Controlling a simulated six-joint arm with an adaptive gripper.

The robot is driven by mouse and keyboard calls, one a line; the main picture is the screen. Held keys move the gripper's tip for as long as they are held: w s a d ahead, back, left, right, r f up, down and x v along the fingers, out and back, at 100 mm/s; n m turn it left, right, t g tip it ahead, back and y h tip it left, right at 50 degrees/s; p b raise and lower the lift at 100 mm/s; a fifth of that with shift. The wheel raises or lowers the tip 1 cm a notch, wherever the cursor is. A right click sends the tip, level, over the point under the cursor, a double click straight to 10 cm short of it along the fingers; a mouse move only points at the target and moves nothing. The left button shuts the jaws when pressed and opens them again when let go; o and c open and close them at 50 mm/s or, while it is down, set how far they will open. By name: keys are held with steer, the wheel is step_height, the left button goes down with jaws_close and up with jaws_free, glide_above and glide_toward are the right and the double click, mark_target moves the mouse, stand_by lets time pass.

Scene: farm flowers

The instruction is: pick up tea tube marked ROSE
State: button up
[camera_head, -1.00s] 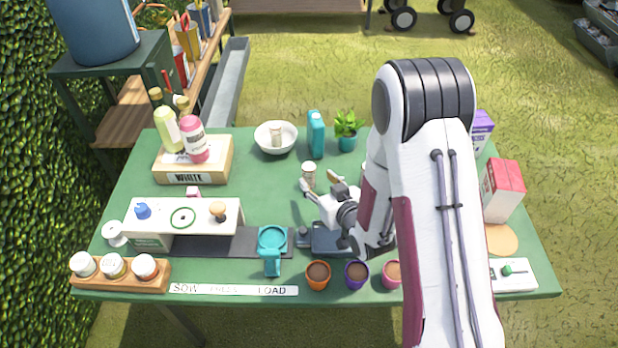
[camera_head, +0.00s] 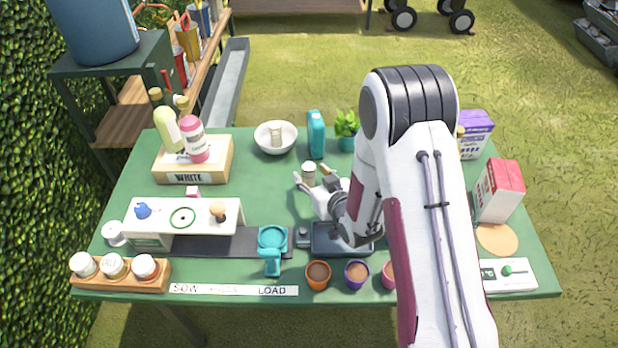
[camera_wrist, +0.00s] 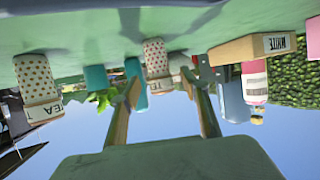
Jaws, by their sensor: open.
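A pale tea tube (camera_head: 309,173) stands upright on the green table just beyond my gripper (camera_head: 312,182). In the upside-down wrist view, a dotted tube (camera_wrist: 155,58) lies ahead, between the lines of my open fingers (camera_wrist: 160,84). It appears beyond the tips; contact cannot be told. Another dotted tube (camera_wrist: 36,78) is nearer at the left of that view, with "TEA" partly legible; my arm hides it in the head view. The word ROSE is not readable on either tube. My gripper is open and empty.
A white bowl (camera_head: 275,147), teal box (camera_head: 316,134) and potted plant (camera_head: 346,130) stand farther back. A dark tray (camera_head: 342,238) and small pots (camera_head: 318,275) are near the front. A WHITE-marked crate (camera_head: 188,178) with bottles is left. The table left of my gripper has clear room.

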steer(key=shift+x, duration=1.35)
steer(key=c, duration=1.2)
